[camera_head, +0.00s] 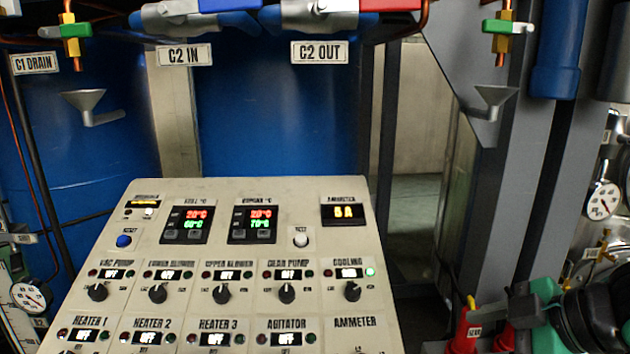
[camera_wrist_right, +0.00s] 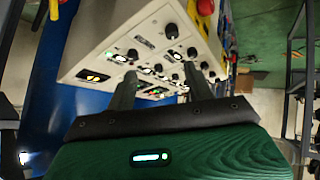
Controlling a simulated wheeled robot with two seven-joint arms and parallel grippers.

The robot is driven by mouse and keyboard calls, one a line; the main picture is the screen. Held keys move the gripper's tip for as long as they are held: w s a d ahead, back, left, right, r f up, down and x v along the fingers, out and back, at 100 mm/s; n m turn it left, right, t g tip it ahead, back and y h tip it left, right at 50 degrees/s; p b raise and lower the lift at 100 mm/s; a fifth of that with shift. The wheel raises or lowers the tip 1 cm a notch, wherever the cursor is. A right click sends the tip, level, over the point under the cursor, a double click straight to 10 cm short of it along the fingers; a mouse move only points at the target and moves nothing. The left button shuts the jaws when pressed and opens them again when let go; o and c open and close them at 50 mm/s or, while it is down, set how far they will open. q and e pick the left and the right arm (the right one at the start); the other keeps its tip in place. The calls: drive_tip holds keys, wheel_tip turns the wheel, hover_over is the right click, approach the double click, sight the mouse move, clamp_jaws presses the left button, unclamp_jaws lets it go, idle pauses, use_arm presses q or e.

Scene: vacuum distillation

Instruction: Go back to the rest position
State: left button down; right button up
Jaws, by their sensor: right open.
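My right gripper (camera_wrist_right: 160,75) shows in the right wrist view. Its two fingers are apart with nothing held between them. The control panel (camera_wrist_right: 100,45) lies beyond the fingers and appears tilted in that view. I cannot tell the exact gap between fingertips and panel. The other readable switches, such as the vac pump switch (camera_head: 98,292), show OFF.
Blue vessels (camera_head: 280,120) stand behind the panel. Valves with green handles (camera_head: 509,27) and grey funnels (camera_head: 492,97) hang at both sides. A grey post (camera_head: 520,190), a gauge (camera_head: 603,200) and red parts (camera_head: 468,330) crowd the right. A shelf rack (camera_wrist_right: 300,70) stands right in the wrist view.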

drive_tip(key=w+a+f+m+h, duration=0.1)
drive_tip(key=a+f+m, duration=0.1)
drive_tip(key=f, duration=0.7)
drive_tip(key=w+a+f+m, duration=0.1)
drive_tip(key=a+f+m, duration=0.15)
drive_tip(key=f, duration=0.65)
drive_tip(key=s+d+f+m+g+h, duration=0.35)
drive_tip(key=s+f+m+h, duration=0.35)
drive_tip(key=s+f, duration=1.1)
wheel_tip(320, 180, down, 34)
drive_tip(key=y+b, duration=0.1)
use_arm(q)
drive_tip(key=f, duration=0.1)
drive_tip(key=f+b, duration=0.1)
drive_tip(key=shift+s+a+f, duration=0.15)
drive_tip(key=shift+s+f, duration=0.05)
drive_tip(key=shift+f, duration=0.1)
use_arm(e)
drive_tip(key=s+d+f+g, duration=0.1)
drive_tip(key=s+d+f, duration=0.1)
drive_tip(key=s+f, duration=0.7)
drive_tip(key=s+d+f+g, duration=0.1)
drive_tip(key=s+d+f, duration=0.1)
drive_tip(key=s+f, duration=0.7)
wheel_tip(320, 180, down, 2)
